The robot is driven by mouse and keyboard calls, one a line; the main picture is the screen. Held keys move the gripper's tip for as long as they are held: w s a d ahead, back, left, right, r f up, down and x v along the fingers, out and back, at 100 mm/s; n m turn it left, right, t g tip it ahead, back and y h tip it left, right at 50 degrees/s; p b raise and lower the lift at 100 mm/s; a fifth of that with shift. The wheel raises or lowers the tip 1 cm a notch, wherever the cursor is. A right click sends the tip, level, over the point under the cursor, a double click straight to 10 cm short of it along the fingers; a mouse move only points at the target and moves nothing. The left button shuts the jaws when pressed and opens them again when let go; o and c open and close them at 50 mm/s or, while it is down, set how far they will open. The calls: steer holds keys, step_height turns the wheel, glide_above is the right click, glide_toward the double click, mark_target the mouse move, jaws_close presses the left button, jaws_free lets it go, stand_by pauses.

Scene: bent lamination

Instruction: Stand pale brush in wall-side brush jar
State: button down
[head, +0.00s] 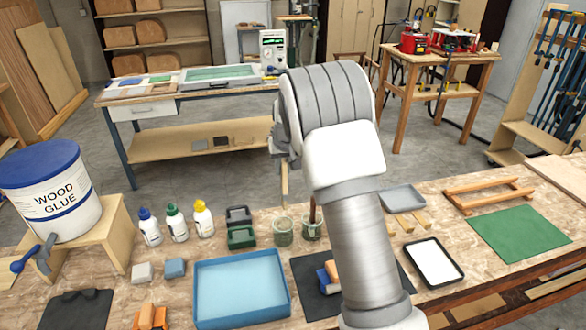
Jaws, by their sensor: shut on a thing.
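My gripper (284,157) is at the upper middle of the head view, partly hidden by my own wrist. It is shut on the pale brush (284,187), a thin light stick that hangs about upright below it. The brush's lower end is just over or at the mouth of the left glass jar (283,234); I cannot tell whether it is inside. A second glass jar (309,231) stands just right of it, with a dark brown handle (313,210) upright in it. My arm covers part of the space to its right.
Left of the jars are green and dark clamp-like blocks (241,237) and several glue bottles (177,224). A blue tray (199,309) lies in front. A grey tray (402,198) and a white-faced pad (433,263) lie right of my arm. A wood glue bucket (52,195) stands far left.

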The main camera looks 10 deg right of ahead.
mark_target(282, 199)
steer(key=shift+w+a, duration=0.25)
steer(key=shift+a, duration=0.05)
steer(key=shift+f, duration=0.2)
steer(key=shift+f+b, duration=4.15)
steer(key=shift+f, duration=1.9)
steer(key=c, duration=0.7)
jaws_free()
steer(key=shift+c, duration=0.2)
steer(key=shift+r, duration=0.1)
steer(key=v, duration=1.7)
steer(key=shift+r, duration=0.2)
steer(key=shift+s, duration=0.15)
